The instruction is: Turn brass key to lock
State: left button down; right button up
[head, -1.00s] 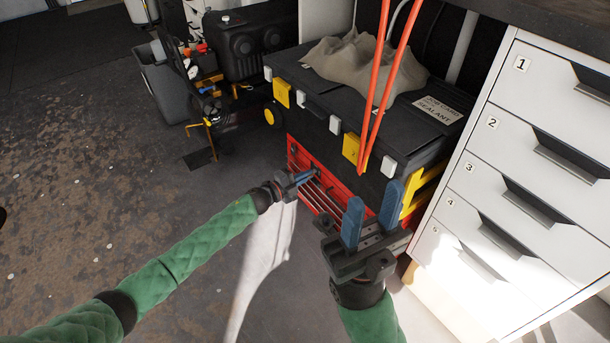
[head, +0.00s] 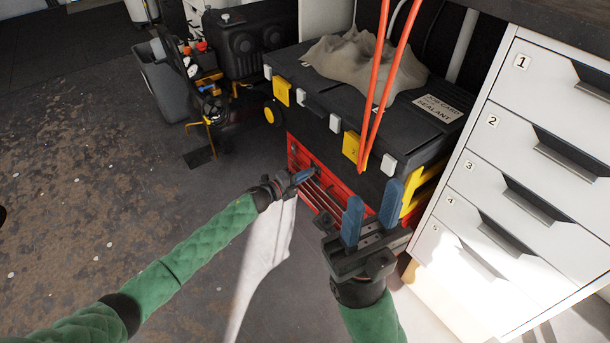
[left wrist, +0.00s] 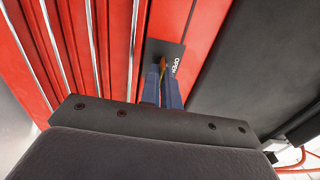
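The red tool chest (head: 335,192) with silver drawer strips stands under a black case; it also fills much of the left wrist view (left wrist: 112,60). A dark lock plate (left wrist: 178,52) marked "OPEN" sits on its red front. The small brass key (left wrist: 163,62) shows at that plate, between the tips of my left gripper's blue fingers. My left gripper (head: 304,175) is closed on the key, whose lower part is hidden by the fingers. The key is too small to make out in the head view. My right gripper (head: 371,207) is open and empty, in front of the chest's right side.
The black case (head: 350,115) with yellow and white latches carries a grey cloth (head: 365,68). Orange cables (head: 385,90) hang before it. A white numbered drawer cabinet (head: 500,190) stands close on the right.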

pick_arm(q)
jog(key=c, duration=1.6)
grip_release()
jog(key=shift+c, duration=0.2)
jog(key=p+v, duration=0.2)
jog(key=v, duration=0.5)
jog(key=shift+s+a, duration=0.25)
jog(key=shift+a, duration=0.05)
jog(key=shift+f, duration=0.1)
